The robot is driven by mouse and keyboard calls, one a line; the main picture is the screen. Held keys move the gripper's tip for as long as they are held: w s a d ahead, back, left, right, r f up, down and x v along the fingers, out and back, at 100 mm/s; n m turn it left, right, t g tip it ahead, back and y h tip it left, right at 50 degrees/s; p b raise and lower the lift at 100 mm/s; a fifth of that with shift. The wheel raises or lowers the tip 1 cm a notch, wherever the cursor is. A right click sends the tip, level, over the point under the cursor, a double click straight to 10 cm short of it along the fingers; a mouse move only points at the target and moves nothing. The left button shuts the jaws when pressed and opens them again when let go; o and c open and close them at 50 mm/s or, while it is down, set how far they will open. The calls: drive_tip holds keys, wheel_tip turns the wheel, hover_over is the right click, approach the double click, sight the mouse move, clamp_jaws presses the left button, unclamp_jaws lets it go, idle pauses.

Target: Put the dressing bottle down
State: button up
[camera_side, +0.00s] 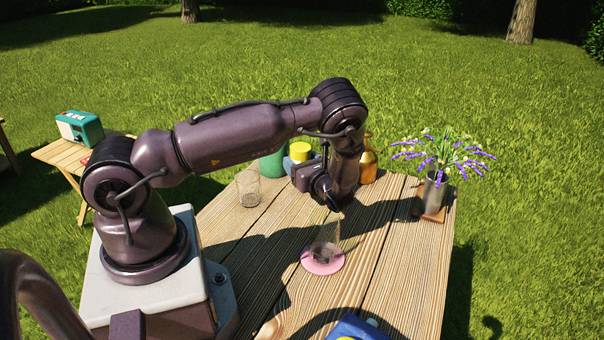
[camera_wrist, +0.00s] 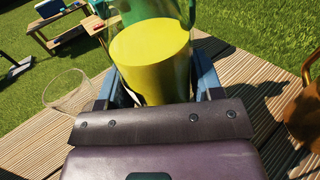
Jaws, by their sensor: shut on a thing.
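My gripper (camera_wrist: 158,92) is shut on the dressing bottle (camera_wrist: 152,62), which holds a yellow filling and shows between the blue fingers in the wrist view. Its upper part overlaps something green and see-through. In the side view the yellow of the bottle (camera_side: 300,152) shows just beyond my gripper, near the far edge of the wooden table (camera_side: 255,250). The bottle's lower part is hidden by my gripper in both views. I cannot tell whether its base touches the table.
A clear glass (camera_side: 248,188) and a green vessel (camera_side: 272,166) stand to the left, an amber bottle (camera_side: 369,162) to the right. A pink coaster (camera_side: 323,268) bears a clear vessel (camera_side: 325,240). A flower vase (camera_side: 436,192) stands far right, a blue object (camera_side: 357,329) at front.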

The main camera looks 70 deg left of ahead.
drive_tip(key=shift+w+a+f, duration=0.15)
drive_tip(key=shift+f, duration=0.1)
drive_tip(key=shift+w+a+f, duration=0.1)
drive_tip(key=shift+f, duration=1.5)
drive_tip(key=shift+f, duration=0.2)
drive_tip(key=o, duration=1.2)
drive_tip(key=shift+c, duration=0.2)
